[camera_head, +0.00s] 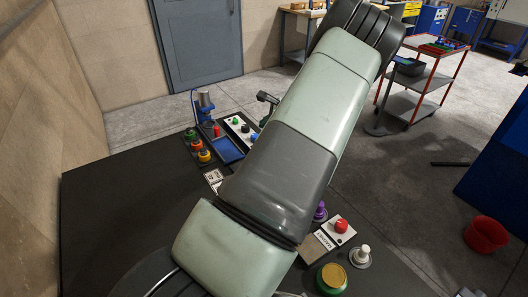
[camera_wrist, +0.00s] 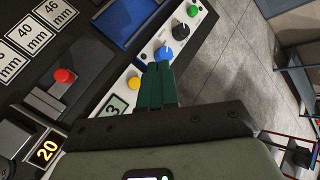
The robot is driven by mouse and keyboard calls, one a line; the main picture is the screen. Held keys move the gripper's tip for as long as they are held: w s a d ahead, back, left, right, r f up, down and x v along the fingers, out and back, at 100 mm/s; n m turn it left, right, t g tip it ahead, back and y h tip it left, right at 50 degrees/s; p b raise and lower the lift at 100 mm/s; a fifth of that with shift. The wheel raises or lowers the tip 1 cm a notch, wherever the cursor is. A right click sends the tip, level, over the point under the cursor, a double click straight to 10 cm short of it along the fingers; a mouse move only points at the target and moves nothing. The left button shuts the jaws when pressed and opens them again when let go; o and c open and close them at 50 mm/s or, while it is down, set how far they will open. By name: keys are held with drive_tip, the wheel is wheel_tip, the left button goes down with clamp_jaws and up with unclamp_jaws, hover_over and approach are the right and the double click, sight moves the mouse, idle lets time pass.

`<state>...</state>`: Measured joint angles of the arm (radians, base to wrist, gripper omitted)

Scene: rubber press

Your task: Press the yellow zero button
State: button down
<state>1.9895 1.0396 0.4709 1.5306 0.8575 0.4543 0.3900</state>
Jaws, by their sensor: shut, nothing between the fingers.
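A small yellow button (camera_wrist: 134,82) sits on a white control strip (camera_wrist: 148,52) in the wrist view. I cannot read a zero label on it. On the same strip are a blue knob (camera_wrist: 163,54), a black one and a green one (camera_wrist: 192,11). My gripper (camera_wrist: 158,68) is shut and empty; its dark green fingers reach over the strip, with their tips at the blue knob, to the right of the yellow button. I cannot tell whether they touch the knob. In the head view my arm hides my gripper and part of the strip (camera_head: 240,128).
A red button (camera_wrist: 64,75) on a grey block stands left of the strip. In the head view, a red button (camera_head: 341,226), a purple knob (camera_head: 320,212) and a large yellow-topped button (camera_head: 332,278) stand on the dark table (camera_head: 110,215).

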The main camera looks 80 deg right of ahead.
drive_tip(key=shift+f, duration=0.1)
drive_tip(key=shift+f, duration=4.3)
drive_tip(key=shift+f, duration=0.45)
drive_tip(key=shift+f, duration=0.8)
drive_tip(key=shift+r, duration=1.25)
drive_tip(key=shift+r, duration=2.5)
